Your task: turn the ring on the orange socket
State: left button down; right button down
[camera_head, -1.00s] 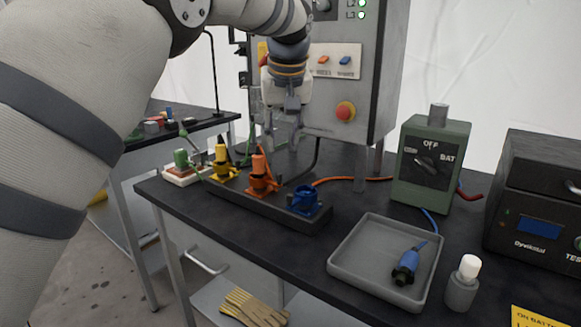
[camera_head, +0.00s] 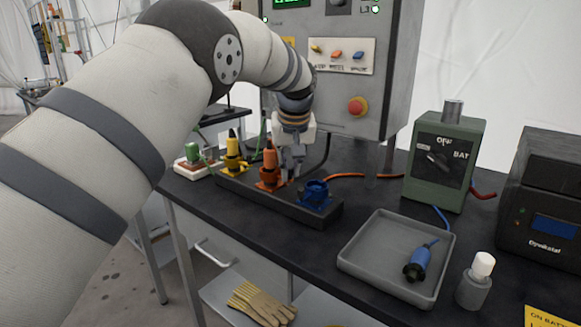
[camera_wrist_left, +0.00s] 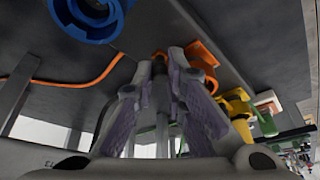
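The orange socket (camera_head: 268,185) sits on a dark strip between the yellow and blue sockets, with an orange plug (camera_head: 269,160) standing upright in it. My left gripper (camera_head: 291,176) points down just right of the orange plug and low over the strip. Its fingers look apart with nothing between them. In the left wrist view the fingertips (camera_wrist_left: 165,62) are beside the orange part (camera_wrist_left: 204,54), which lies to their right. The ring on the orange socket cannot be made out clearly. My right gripper is not in view.
The blue socket (camera_head: 316,194) is close on the right and the yellow socket (camera_head: 232,166) on the left. A grey tray (camera_head: 366,275) holds a blue connector (camera_head: 417,262). A green box (camera_head: 443,165) and grey cabinet (camera_head: 345,85) stand behind. Orange cable runs along the bench.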

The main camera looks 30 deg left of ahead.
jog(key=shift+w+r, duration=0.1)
